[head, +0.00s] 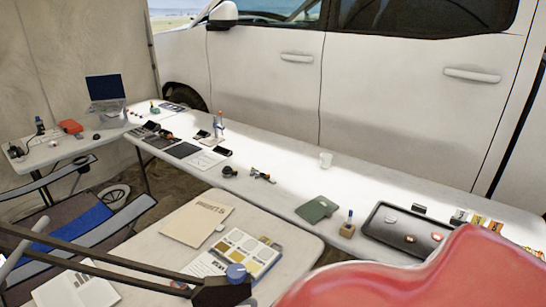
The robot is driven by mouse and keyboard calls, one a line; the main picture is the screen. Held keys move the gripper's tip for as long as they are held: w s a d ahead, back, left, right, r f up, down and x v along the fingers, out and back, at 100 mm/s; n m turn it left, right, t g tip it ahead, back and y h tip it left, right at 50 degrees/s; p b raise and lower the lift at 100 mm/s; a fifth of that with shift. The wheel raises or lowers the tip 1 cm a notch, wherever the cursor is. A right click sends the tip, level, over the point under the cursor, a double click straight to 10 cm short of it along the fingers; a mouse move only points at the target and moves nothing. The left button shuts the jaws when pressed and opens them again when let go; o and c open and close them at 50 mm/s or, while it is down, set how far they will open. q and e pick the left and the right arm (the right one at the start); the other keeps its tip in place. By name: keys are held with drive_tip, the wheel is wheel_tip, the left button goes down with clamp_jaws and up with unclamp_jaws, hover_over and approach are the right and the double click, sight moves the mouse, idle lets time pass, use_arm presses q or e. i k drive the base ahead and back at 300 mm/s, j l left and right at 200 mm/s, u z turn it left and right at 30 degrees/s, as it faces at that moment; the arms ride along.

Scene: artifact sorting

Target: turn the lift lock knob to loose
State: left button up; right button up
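A round blue knob (236,271) shows in the head view at the bottom, left of the middle. It sits on top of a black bracket (220,291) at the end of thin black bars that come in from the left. No label or pointer on it can be read, so I cannot tell whether it is the lift lock knob or which way it is set. Neither of my grippers is in view, and nothing is touching the blue knob.
A large red, glossy shape (430,278) fills the bottom right, close to the camera. Behind the knob, a near table (280,222) holds a folder (197,219) and a colour chart (243,252). A long white table (290,180) stands along a white vehicle (400,100). A folding chair (80,222) is at left.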

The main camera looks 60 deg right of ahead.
sight(237, 274)
drive_tip(key=l+z, duration=0.7)
drive_tip(key=l, duration=0.2)
